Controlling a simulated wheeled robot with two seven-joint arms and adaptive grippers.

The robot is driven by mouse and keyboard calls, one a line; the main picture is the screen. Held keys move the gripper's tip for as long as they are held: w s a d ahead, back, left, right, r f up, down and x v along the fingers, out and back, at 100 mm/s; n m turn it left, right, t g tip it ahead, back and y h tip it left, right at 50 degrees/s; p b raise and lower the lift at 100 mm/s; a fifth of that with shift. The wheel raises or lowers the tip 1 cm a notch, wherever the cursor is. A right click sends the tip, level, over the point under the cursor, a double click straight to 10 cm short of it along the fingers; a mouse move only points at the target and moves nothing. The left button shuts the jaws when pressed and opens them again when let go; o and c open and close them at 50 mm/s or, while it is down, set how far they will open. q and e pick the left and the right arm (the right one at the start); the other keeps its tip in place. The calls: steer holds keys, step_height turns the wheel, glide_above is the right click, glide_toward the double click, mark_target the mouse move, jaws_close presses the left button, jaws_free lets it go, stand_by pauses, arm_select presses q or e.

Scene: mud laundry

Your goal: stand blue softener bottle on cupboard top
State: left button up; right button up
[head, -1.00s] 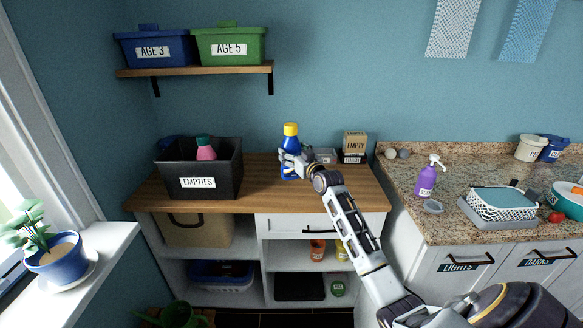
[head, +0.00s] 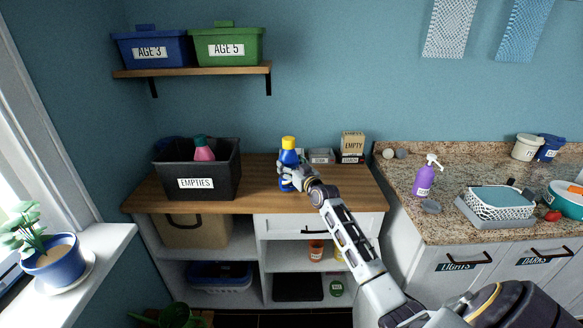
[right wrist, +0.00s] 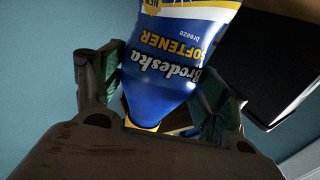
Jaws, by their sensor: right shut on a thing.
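The blue softener bottle (head: 289,158) with a yellow cap is upright over the wooden cupboard top (head: 256,197). My right gripper (head: 290,177) is shut on it, with a finger on either side. In the right wrist view the bottle (right wrist: 170,75) shows its "Softener" label upside down between the two fingers (right wrist: 165,90). The bottle's lower part is partly hidden by the gripper in the head view, so I cannot tell whether its base touches the wood. My left gripper is not in view.
A black "EMPTIES" bin (head: 213,178) holding a pink bottle (head: 204,149) stands left on the top. A small grey container (head: 321,156) and stacked boxes (head: 352,145) stand at the back right. The front middle of the top is clear. A shelf (head: 190,70) hangs above left.

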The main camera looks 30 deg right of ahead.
steer(key=shift+f, duration=0.1)
stand_by(0.4)
steer(key=o, duration=1.3)
steer(key=shift+f, duration=0.15)
steer(key=o, duration=0.3)
steer(key=shift+s, duration=0.1)
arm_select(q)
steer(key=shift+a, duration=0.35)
arm_select(e)
steer(key=shift+o, duration=0.2)
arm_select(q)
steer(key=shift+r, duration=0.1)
